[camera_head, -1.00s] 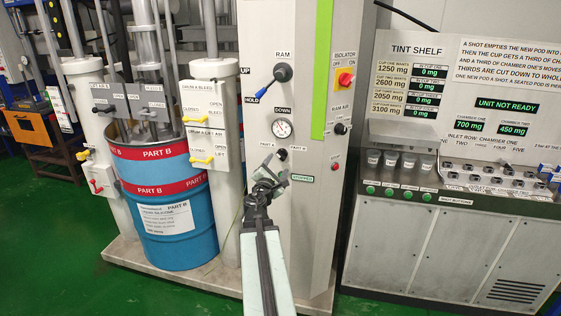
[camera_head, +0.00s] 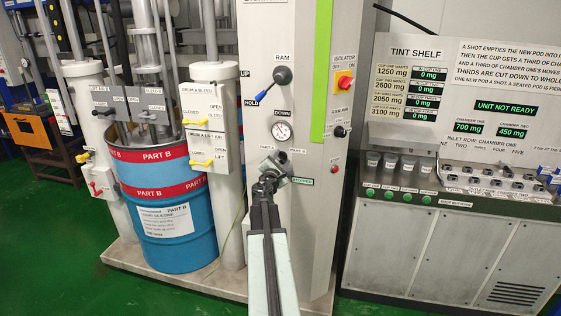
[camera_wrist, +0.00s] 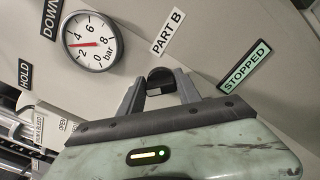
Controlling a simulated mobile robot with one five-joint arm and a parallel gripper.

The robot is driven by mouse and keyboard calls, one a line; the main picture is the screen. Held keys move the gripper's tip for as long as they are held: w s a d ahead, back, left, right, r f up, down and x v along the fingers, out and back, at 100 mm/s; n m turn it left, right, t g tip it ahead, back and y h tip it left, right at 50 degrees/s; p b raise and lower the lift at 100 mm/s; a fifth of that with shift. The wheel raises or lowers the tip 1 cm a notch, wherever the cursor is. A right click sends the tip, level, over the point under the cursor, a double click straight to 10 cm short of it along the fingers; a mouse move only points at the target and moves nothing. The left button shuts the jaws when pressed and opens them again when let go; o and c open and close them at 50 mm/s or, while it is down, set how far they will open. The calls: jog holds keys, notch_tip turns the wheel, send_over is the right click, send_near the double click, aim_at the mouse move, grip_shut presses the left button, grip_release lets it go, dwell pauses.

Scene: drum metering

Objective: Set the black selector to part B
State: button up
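The black selector (camera_wrist: 161,80) is a small round knob with a pale mark on the panel, seen in the wrist view between my gripper's fingertips. In the head view the selector (camera_head: 281,157) shows just above my gripper (camera_head: 273,172), between the PART A label (camera_head: 268,148) and the PART B label (camera_head: 297,151). In the wrist view my gripper (camera_wrist: 160,83) has its two fingers apart, one on each side of the knob, with a slim gap at the left. Whether they touch it is unclear. The PART B label (camera_wrist: 167,31) is up from the knob; which way it points is unclear.
A pressure gauge (camera_wrist: 91,42) is at upper left of the wrist view, and a STOPPED display (camera_wrist: 244,66) at right. The RAM lever (camera_head: 273,82) is higher on the panel. A blue PART B drum (camera_head: 165,215) stands left, the tint shelf (camera_head: 440,245) right.

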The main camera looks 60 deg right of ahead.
grip_shut()
jog(key=shift+a+f, duration=0.1)
jog(key=shift+a, duration=0.15)
jog(key=shift+d+m, duration=0.2)
jog(key=shift+m, duration=0.6)
jog(key=m, duration=0.7)
jog(key=shift+s+d, duration=0.1)
jog(key=shift+s, duration=0.05)
jog(key=m, duration=0.4)
jog(key=shift+f, duration=0.15)
jog(key=m, duration=0.5)
jog(key=shift+f+b, duration=0.1)
jog(key=shift+b, duration=0.25)
jog(key=shift+m, duration=0.3)
